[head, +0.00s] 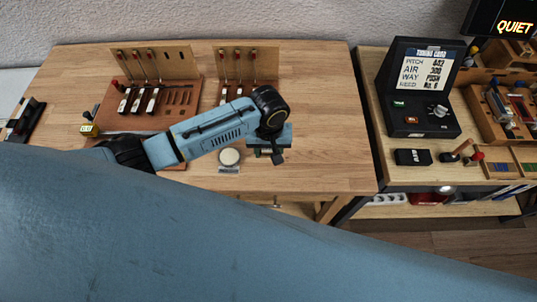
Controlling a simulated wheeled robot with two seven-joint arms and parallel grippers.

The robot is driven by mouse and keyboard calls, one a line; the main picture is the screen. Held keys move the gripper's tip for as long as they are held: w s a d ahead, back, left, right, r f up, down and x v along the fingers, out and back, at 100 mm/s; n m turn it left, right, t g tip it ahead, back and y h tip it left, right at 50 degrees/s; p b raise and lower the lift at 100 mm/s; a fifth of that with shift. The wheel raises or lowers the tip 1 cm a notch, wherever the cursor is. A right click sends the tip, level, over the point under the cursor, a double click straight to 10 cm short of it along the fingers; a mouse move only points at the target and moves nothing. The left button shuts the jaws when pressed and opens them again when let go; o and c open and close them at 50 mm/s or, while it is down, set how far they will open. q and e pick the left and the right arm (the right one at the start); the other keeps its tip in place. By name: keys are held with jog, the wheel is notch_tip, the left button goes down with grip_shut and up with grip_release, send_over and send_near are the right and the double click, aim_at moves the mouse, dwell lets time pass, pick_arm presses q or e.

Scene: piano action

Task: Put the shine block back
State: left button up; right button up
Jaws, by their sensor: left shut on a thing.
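My left gripper (276,155) points down over the right half of the wooden workbench (325,130), at the end of my blue forearm. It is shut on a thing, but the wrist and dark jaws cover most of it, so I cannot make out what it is. I cannot pick out the shine block with certainty. My right gripper is not in view.
A round cream pad (229,157) sits just left of the gripper. Two upright wooden racks, left (178,65) and right (262,62), hold hammer-like parts at the back. A black tuning-card box (405,110) stands on the right bench. The bench right of my wrist is clear.

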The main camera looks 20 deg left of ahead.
aim_at(269, 154)
pick_arm(q)
jog(key=shift+f, duration=1.5)
jog(key=shift+f, duration=0.1)
jog(key=o, duration=0.9)
notch_tip(269, 154, up, 12)
jog(key=shift+r+p, duration=0.15)
jog(key=shift+p, duration=0.35)
